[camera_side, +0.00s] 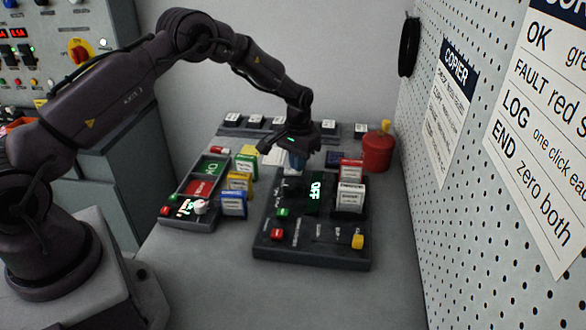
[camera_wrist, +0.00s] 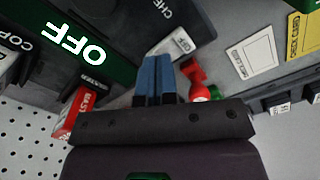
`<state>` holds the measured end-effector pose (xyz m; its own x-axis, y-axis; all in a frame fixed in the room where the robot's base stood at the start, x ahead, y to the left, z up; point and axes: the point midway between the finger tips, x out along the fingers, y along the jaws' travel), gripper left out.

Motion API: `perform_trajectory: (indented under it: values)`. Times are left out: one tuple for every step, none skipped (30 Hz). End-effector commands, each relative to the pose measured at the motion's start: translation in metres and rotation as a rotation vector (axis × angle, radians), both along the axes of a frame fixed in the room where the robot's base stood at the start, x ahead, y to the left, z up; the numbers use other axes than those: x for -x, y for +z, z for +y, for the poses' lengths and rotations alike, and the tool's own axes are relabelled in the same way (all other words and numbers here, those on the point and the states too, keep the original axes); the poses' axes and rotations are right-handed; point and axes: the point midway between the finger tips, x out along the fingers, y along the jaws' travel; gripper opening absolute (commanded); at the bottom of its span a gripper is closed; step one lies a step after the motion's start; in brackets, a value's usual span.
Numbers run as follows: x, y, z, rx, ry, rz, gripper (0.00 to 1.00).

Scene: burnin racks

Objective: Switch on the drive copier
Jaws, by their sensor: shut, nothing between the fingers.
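The drive copier is a dark box (camera_side: 320,255) on the bench in the side view, with a green-lit display reading OFF (camera_side: 315,192). That display also shows at the upper left of the wrist view (camera_wrist: 78,48). A green button (camera_side: 283,212), a red button (camera_side: 277,233) and a yellow knob (camera_side: 357,241) sit on its near part. A white-labelled drive (camera_side: 350,197) and a red drive (camera_side: 350,171) stand at its right. My gripper (camera_side: 297,164) is shut and empty over the far part of the copier, its blue fingertips (camera_wrist: 157,72) together. Whether they touch anything cannot be told.
A red canister (camera_side: 377,152) is at the back right, near the pegboard wall (camera_side: 405,160). The near bench is clear.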

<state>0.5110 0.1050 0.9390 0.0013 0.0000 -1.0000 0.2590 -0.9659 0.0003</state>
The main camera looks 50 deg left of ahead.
Motion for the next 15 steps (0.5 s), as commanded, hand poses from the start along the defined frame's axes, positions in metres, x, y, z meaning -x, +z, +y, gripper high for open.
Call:
perform_trajectory:
  values:
    - [0.000, -0.001, 0.000, 0.000, 0.000, 0.001, 0.00]
    - [0.000, -0.002, 0.000, 0.000, 0.000, 0.001, 0.00]
    - [0.000, -0.003, 0.000, 0.000, 0.000, 0.002, 0.00]
    - [0.001, -0.003, 0.000, 0.000, 0.000, 0.002, 0.00]
    - [0.001, -0.004, 0.000, 0.000, 0.000, 0.002, 0.00]
    - [0.001, -0.004, 0.000, 0.000, 0.000, 0.002, 0.00]
    - [0.001, -0.004, 0.000, 0.000, 0.000, 0.002, 0.00]
    - [0.001, -0.004, 0.000, 0.000, 0.000, 0.002, 0.00]
    - [0.000, -0.003, 0.000, 0.000, 0.000, 0.002, 0.00]
    - [0.000, -0.002, 0.000, -0.001, 0.000, 0.001, 0.00]
    - [0.000, 0.000, 0.000, -0.001, 0.000, 0.001, 0.00]
    - [0.000, 0.003, 0.000, -0.001, 0.000, 0.000, 0.00]
    - [0.000, 0.006, 0.000, -0.001, 0.000, 0.000, 0.00]
    - [0.000, 0.008, 0.000, -0.001, 0.000, 0.000, 0.00]
    - [0.000, 0.011, 0.000, -0.001, 0.000, 0.001, 0.00]
